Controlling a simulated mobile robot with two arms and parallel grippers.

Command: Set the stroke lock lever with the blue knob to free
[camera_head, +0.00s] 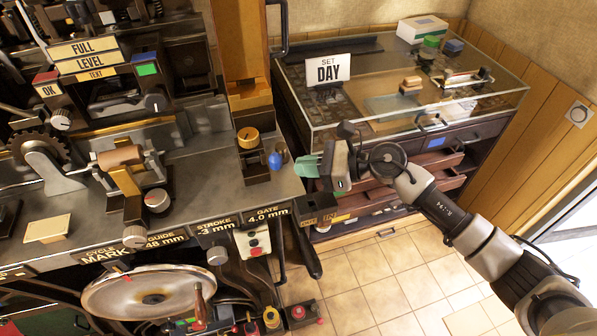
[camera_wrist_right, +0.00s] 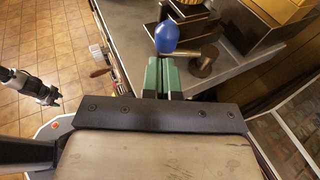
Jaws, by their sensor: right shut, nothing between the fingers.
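The blue knob (camera_head: 275,160) of the stroke lock lever stands at the right end of the grey press table, beside a dark block with a yellow round knob. In the right wrist view the blue knob (camera_wrist_right: 166,37) is just beyond my fingertips. My right gripper (camera_head: 298,167) has green fingers, shut and empty. It comes in from the right, close to the knob. In the wrist view its fingers (camera_wrist_right: 162,66) lie side by side, and I cannot tell whether they touch the knob. The lever's markings are not readable. My left gripper does not show in the head view.
A glass-topped cabinet (camera_head: 400,90) with a "SET DAY" sign (camera_head: 328,70) stands behind my right arm, its drawers partly open. A yellow column (camera_head: 245,60) rises behind the knob. A "STROKE -3 mm" label (camera_head: 214,228) is on the table's front. Tiled floor is free at front right.

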